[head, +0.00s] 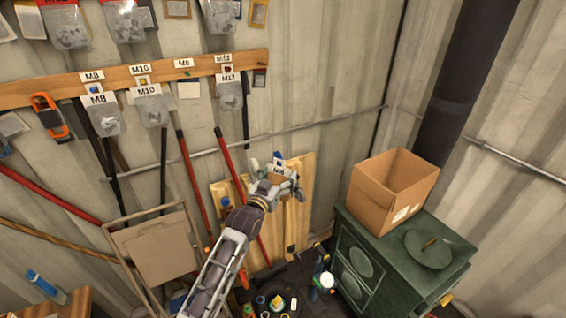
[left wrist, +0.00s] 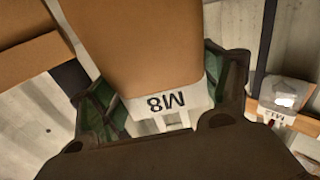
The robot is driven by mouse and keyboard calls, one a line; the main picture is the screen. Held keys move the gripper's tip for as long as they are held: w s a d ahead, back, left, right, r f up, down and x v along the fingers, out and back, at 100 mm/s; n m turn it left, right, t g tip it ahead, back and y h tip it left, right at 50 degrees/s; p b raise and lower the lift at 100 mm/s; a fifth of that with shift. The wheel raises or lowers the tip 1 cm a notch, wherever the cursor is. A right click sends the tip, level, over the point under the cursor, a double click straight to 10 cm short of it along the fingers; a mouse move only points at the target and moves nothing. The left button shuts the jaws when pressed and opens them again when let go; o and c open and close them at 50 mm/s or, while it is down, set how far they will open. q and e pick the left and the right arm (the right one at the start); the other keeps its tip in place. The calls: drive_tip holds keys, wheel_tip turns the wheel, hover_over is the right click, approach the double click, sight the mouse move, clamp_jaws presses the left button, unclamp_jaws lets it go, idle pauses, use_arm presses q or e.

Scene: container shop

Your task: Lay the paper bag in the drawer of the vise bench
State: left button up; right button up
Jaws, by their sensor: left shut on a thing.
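My left gripper (head: 280,180) is raised in front of the corrugated wall and a leaning wooden board, in the middle of the head view. It is shut on a brown paper-like thing, which I take to be the paper bag. In the left wrist view the bag (left wrist: 135,45) is a large plain brown surface between the green-sided fingers. A white label reading "M8" upside down shows at its lower end. In the head view the fingers hide most of the bag. I cannot make out the vise bench or its drawer for sure. My right gripper is not in view.
A green stove-like cabinet (head: 355,232) stands at right with an open cardboard box (head: 375,208) on top, beside a dark pipe (head: 475,70). A wooden rail (head: 195,70) with labelled bags crosses the wall. Long-handled tools lean below. Small items crowd the floor.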

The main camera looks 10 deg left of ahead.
use_arm(q)
drive_tip(key=s+a+f+n+y, duration=0.15)
drive_tip(key=s+a+f, duration=0.25)
drive_tip(key=s+f, duration=0.4)
drive_tip(key=s+a+f+n+y, duration=0.1)
drive_tip(key=s+a+f+y, duration=0.15)
drive_tip(key=s+f, duration=0.55)
wheel_tip(320, 180, up, 7)
drive_tip(key=s+p, duration=0.1)
drive_tip(key=p, duration=0.3)
drive_tip(key=shift+s+a+f, duration=0.2)
drive_tip(key=shift+s, duration=0.05)
drive_tip(key=shift+r+p, duration=0.35)
drive_tip(key=shift+p, duration=0.05)
